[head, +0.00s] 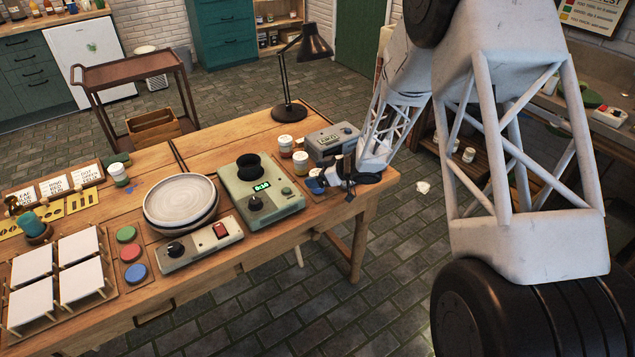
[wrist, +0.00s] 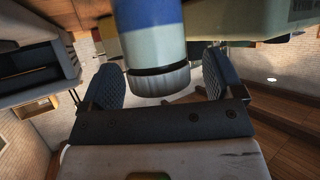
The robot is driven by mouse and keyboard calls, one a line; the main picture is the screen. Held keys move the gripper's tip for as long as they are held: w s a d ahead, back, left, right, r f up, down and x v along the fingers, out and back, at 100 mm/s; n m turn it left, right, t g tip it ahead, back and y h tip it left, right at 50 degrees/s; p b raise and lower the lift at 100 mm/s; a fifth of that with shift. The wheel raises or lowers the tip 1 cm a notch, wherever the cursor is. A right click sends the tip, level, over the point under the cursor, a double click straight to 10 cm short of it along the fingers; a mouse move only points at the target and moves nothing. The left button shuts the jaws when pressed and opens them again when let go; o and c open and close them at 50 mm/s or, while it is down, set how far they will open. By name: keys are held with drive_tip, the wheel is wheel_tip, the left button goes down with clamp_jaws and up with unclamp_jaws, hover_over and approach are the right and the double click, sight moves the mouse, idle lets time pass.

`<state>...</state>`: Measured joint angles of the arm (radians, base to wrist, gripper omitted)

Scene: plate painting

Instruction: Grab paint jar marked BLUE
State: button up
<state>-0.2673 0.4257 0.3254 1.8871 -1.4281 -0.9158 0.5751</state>
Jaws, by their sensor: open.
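In the wrist view a jar with a blue band, a pale blue lower band and a ribbed grey lid (wrist: 160,80) stands between the two fingers of my gripper (wrist: 160,65). The fingers are spread, one on each side of the jar, with a visible gap at the right finger. Any wording on the jar cannot be read. In the head view my gripper (head: 345,182) is low at the right end of the wooden table, beside a small blue patch (head: 316,186) that is partly hidden and looks like the jar.
Two other white-lidded jars (head: 286,145) (head: 301,163) stand close to my gripper. A grey-green device with a display (head: 262,200) is to their left, and a grey box (head: 332,142) is behind. A black lamp (head: 289,110) stands at the back. Stacked plates (head: 181,202) are further left.

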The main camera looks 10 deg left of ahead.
drive_tip(key=shift+c, duration=0.4)
drive_tip(key=c, duration=1.1)
drive_tip(key=shift+r, duration=0.2)
drive_tip(key=shift+r, duration=1.45)
drive_tip(key=shift+s+d+r, duration=0.15)
drive_tip(key=shift+s, duration=0.2)
drive_tip(key=s+d, duration=0.2)
drive_tip(key=s, duration=0.2)
drive_tip(key=s+d+r, duration=0.1)
drive_tip(key=s+d, duration=0.1)
drive_tip(key=s, duration=0.3)
drive_tip(key=s+d, duration=0.2)
drive_tip(key=s, duration=0.3)
drive_tip(key=shift+d+r, duration=0.15)
drive_tip(key=shift+r, duration=0.05)
